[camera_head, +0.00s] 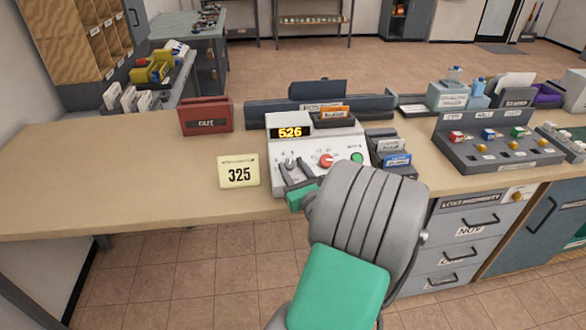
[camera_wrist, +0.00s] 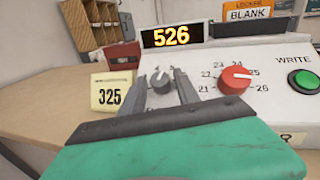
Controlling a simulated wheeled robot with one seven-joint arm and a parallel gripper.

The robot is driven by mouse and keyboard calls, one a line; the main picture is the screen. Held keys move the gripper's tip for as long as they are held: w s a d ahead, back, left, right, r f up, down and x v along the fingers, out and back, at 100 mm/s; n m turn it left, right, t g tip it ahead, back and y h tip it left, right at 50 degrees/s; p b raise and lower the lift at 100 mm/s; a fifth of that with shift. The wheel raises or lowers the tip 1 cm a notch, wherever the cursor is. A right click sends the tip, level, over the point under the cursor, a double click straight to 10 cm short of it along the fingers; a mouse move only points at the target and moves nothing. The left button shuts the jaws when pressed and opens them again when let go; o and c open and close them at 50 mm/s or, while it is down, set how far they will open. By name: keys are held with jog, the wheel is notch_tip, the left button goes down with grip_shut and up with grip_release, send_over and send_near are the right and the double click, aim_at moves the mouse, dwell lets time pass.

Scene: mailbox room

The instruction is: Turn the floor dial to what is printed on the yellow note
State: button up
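A white console (camera_head: 330,140) stands on the counter, its lit display (camera_head: 290,132) reading 526. A yellow note (camera_head: 239,172) left of it shows 325, also in the wrist view (camera_wrist: 112,93). A grey dial (camera_wrist: 161,82) sits on the console's left part; its marks are largely hidden. A red dial (camera_wrist: 235,80) to its right has numbers in the twenties around it. My gripper (camera_wrist: 163,88) is at the grey dial, its fingers apart on either side of it. I cannot tell whether they touch it.
A green WRITE button (camera_wrist: 304,82) is right of the red dial. A red OUT tray (camera_head: 206,115) stands behind the note. The counter's left part is clear.

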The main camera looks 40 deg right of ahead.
grip_shut()
